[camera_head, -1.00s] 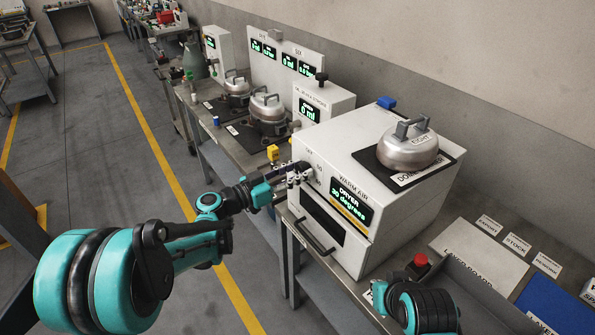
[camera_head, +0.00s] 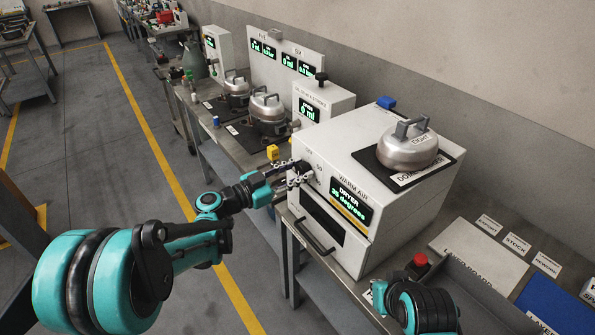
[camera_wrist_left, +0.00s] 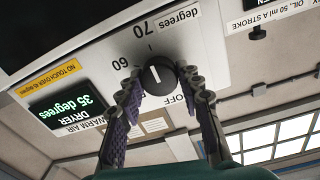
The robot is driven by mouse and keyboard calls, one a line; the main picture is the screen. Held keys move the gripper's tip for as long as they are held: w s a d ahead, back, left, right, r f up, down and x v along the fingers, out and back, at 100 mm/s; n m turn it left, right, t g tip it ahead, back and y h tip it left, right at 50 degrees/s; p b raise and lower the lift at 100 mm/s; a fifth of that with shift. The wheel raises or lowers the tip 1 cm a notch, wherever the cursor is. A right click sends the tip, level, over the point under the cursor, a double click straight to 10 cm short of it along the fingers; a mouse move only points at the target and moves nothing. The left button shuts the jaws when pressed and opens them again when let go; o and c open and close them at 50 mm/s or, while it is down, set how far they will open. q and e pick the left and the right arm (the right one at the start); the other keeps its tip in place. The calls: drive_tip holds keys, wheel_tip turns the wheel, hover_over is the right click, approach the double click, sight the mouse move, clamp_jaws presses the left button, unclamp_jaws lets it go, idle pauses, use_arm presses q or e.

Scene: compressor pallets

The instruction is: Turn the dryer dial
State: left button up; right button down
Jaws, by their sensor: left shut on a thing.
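The dryer (camera_head: 352,248) is a white box with a display (camera_head: 350,201), an oven-like door and handle below. Its round black dial (camera_wrist_left: 158,76) with a white mark is on the front panel, among the printed words OFF, 60, 70 and degrees. My left gripper (camera_wrist_left: 158,84) has its two fingers on either side of the dial, shut on it. In the head view the left gripper (camera_head: 297,175) is at the panel's upper left and partly covers the dial. The display (camera_wrist_left: 62,108) reads 35 degrees in the wrist view.
A silver domed part (camera_head: 408,152) marked EIGHT sits on a dark pad on top of the dryer. Two similar domes stand on the bench behind. A red button (camera_head: 420,260) and a blue mat (camera_head: 552,308) are at right.

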use_arm(q)
drive_tip(key=o, duration=1.1)
drive_tip(key=shift+o, duration=0.2)
drive_tip(key=v, duration=1.2)
